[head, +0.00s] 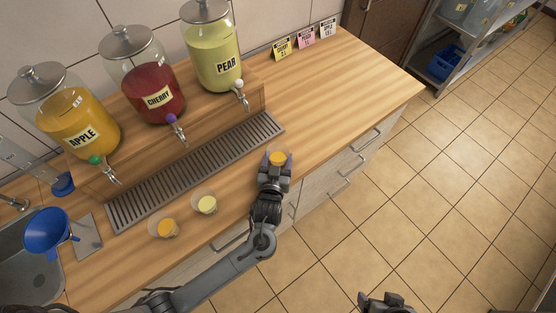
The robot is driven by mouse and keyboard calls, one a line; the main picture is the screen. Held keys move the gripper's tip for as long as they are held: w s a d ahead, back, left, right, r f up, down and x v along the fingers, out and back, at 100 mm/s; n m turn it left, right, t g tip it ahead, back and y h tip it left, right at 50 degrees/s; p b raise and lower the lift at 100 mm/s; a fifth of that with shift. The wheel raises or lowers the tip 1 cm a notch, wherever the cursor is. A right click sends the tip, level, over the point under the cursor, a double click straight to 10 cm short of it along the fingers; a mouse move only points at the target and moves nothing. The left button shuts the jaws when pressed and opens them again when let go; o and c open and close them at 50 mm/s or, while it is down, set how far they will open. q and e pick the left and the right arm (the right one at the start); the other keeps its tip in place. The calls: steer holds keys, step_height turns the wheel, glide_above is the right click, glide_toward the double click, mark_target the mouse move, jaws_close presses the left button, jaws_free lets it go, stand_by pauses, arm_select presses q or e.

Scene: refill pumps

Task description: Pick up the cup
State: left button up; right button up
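A small clear cup (278,157) with orange liquid is at the counter's front edge, right of the drip grate. My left gripper (277,160) has one finger on each side of this cup. I cannot tell whether the fingers press on it or whether it is off the counter. Two more cups stand on the counter to the left, one with orange liquid (167,229) and one with pale yellow liquid (206,205). My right gripper (385,299) is at the bottom edge, over the floor, partly cut off and apart from the cups.
Dispensers of apple (78,125), cherry (155,92) and pear (215,52) stand on a wooden riser behind the metal drip grate (200,170). A blue funnel (47,230) is by the sink at left. The counter's right part (360,85) is clear.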

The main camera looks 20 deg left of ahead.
arm_select(q)
steer(key=c, duration=0.5)
steer(key=shift+r, duration=0.15)
